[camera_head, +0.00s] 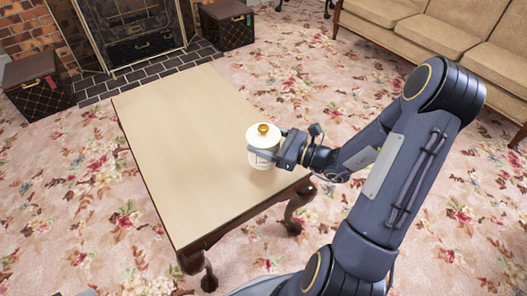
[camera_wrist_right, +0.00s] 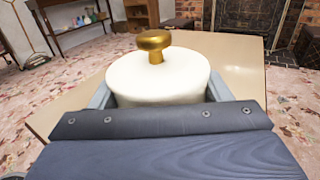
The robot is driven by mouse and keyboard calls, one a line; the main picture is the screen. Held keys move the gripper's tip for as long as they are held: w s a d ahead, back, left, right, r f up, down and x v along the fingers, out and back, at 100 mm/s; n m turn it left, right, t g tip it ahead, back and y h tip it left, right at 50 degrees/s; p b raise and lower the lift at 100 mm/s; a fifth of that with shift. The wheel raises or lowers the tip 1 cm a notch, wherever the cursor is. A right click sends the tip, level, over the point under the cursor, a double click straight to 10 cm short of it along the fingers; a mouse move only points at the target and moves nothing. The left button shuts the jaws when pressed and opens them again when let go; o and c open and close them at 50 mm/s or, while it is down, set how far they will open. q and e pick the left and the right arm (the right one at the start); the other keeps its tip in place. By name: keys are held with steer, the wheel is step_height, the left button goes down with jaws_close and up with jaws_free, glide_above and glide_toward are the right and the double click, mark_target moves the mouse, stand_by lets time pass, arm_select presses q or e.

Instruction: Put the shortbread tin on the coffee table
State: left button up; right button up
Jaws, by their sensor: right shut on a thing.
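The shortbread tin (camera_head: 262,148) is a white round canister with a gold knob on its lid. It is upright at the right edge of the coffee table (camera_head: 185,130), over the tabletop; I cannot tell whether its base touches the surface. My right gripper (camera_head: 275,152) is shut on the tin from the right side. In the right wrist view the tin (camera_wrist_right: 158,76) sits between the two fingers, with the tabletop (camera_wrist_right: 238,75) behind it. My left gripper is not in view.
The rest of the tabletop is bare. A beige sofa (camera_head: 437,32) stands at the upper right. Two dark boxes (camera_head: 38,85) (camera_head: 227,24) flank the brick fireplace (camera_head: 130,25) at the back. Floral carpet surrounds the table.

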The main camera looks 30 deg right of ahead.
steer(key=shift+w+f, duration=0.35)
steer(key=shift+f, duration=0.1)
steer(key=shift+w+d+f+b, duration=0.1)
steer(key=shift+f+b, duration=0.35)
steer(key=shift+f, duration=0.4)
steer(key=shift+w+d+f+b, duration=0.1)
steer(key=shift+f+b, duration=0.35)
steer(key=shift+f, duration=0.4)
steer(key=shift+a, duration=0.1)
steer(key=shift+f, duration=0.15)
steer(key=o, duration=1)
